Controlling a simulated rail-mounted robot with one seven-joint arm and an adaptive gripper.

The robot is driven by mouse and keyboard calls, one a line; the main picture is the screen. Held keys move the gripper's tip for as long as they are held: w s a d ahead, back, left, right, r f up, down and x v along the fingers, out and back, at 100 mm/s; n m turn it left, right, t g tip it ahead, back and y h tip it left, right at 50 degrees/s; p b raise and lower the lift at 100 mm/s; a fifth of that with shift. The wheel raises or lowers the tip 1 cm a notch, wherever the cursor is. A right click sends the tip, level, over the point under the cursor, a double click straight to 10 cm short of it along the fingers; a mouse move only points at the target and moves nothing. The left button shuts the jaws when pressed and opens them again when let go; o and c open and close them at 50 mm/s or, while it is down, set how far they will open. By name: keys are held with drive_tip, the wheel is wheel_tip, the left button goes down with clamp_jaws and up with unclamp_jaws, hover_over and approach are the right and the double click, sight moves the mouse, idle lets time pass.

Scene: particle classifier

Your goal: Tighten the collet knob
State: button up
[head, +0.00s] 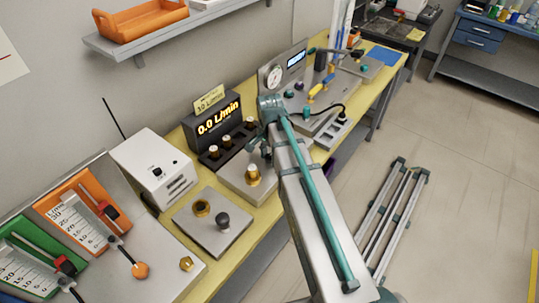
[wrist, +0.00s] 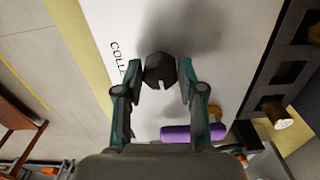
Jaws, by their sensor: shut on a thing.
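The collet knob (wrist: 158,68) is a dark faceted knob on a pale panel in the wrist view. Part of a printed label starting "COLL" (wrist: 118,58) shows beside it. My gripper (wrist: 160,78) has one finger on each side of the knob and is shut on it. In the head view my gripper (head: 265,147) is over the bench by the flow display, and my arm hides the knob there.
A flow display (head: 218,127) reads 0.0 L/min. A plate with a brass fitting (head: 252,175) stands just left of my arm. A purple cylinder (wrist: 193,133) lies near my gripper in the wrist view. A gauge panel (head: 273,76) stands behind my arm.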

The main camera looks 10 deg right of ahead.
sight(269, 156)
idle(0.3)
drive_tip(key=o, duration=1.1)
drive_tip(key=shift+o, duration=0.2)
drive_tip(key=shift+r, duration=0.1)
wheel_tip(269, 156, up, 12)
